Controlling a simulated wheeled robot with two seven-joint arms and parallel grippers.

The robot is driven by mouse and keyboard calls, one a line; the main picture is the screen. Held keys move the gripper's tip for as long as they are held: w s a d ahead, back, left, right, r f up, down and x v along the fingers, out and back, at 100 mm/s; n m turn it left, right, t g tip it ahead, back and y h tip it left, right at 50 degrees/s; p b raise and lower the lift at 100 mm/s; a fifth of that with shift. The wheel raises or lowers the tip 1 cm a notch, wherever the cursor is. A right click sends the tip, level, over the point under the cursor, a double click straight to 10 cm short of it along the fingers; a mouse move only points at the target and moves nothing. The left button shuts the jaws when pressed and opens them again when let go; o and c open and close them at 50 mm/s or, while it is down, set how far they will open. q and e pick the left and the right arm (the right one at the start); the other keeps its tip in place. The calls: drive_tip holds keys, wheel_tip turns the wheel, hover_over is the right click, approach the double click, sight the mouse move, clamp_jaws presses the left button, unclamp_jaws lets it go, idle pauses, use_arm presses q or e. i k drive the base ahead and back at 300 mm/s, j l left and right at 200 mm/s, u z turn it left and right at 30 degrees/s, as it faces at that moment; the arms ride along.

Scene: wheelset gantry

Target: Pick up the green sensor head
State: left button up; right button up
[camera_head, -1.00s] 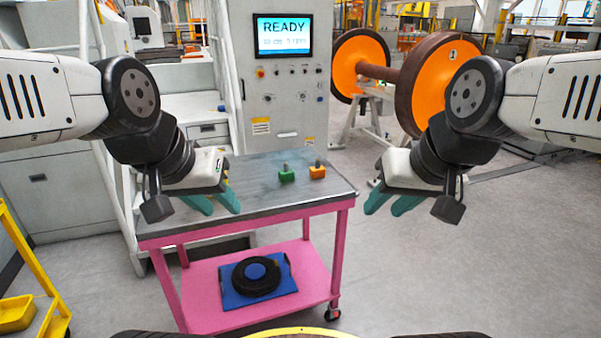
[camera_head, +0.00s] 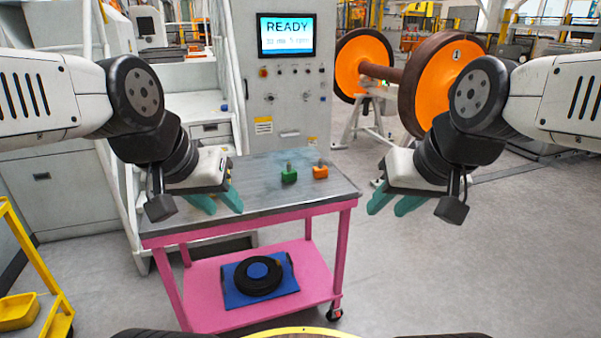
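The green sensor head (camera_head: 289,176) stands upright on the grey top of the pink cart (camera_head: 262,207), with a short grey stem on top. An orange sensor head (camera_head: 320,172) stands just to its right, apart from it. My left gripper (camera_head: 217,202) is over the left part of the cart top, left of the green head, with its two teal fingers apart and nothing between them. My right gripper (camera_head: 388,205) hangs to the right of the cart, clear of it, also with its teal fingers apart and empty.
The cart's lower shelf (camera_head: 205,303) holds a blue mat with a coiled black hose or ring. A control cabinet (camera_head: 287,95) with a READY screen (camera_head: 286,36) stands behind the cart. A wheelset (camera_head: 440,85) is at the back right. Yellow steps (camera_head: 35,290) stand at the left.

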sight(290, 174)
drive_tip(key=i+j, duration=1.15)
drive_tip(key=i, duration=0.15)
